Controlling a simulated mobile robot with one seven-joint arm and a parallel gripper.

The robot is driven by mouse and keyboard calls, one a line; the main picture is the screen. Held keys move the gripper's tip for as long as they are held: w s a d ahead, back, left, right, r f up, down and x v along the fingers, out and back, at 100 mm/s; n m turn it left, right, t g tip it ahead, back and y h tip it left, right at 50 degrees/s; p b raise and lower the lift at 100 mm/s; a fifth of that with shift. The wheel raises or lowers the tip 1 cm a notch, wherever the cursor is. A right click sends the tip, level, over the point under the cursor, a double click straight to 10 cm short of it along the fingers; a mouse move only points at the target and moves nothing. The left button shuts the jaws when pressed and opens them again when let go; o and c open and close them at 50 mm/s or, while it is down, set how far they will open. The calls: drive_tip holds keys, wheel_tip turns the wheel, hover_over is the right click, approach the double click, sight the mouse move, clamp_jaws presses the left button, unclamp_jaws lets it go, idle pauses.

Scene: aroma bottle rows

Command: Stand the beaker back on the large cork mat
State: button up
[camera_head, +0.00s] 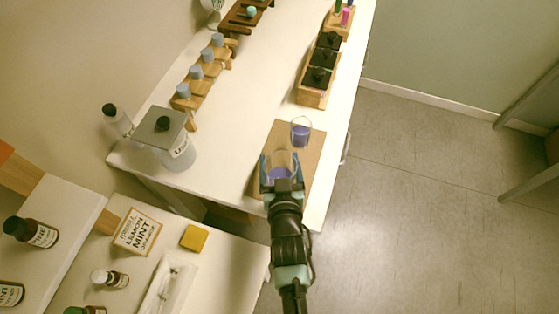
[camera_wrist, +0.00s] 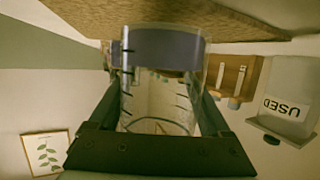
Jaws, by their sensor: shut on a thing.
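A clear glass beaker (camera_head: 282,171) with purple liquid is held in my gripper (camera_head: 280,160), over the near part of the large cork mat (camera_head: 268,141). In the wrist view, which is upside down, the beaker (camera_wrist: 158,92) with its dark graduation marks sits between the two fingers of my gripper (camera_wrist: 160,85). Its purple band of liquid (camera_wrist: 166,48) is close to the cork mat (camera_wrist: 225,22). The beaker looks upright. I cannot tell whether its base touches the mat.
A smaller glass with purple liquid (camera_head: 300,132) stands on the mat's far right part. A grey-lidded "USED" jar (camera_head: 178,150) stands left on the white bench. Wooden racks (camera_head: 313,92) with bottles are farther back. The bench's right edge is near the mat.

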drive_tip(key=o, duration=1.5)
drive_tip(key=shift+f, duration=0.1)
drive_tip(key=shift+r, duration=0.25)
drive_tip(key=v, duration=1.2)
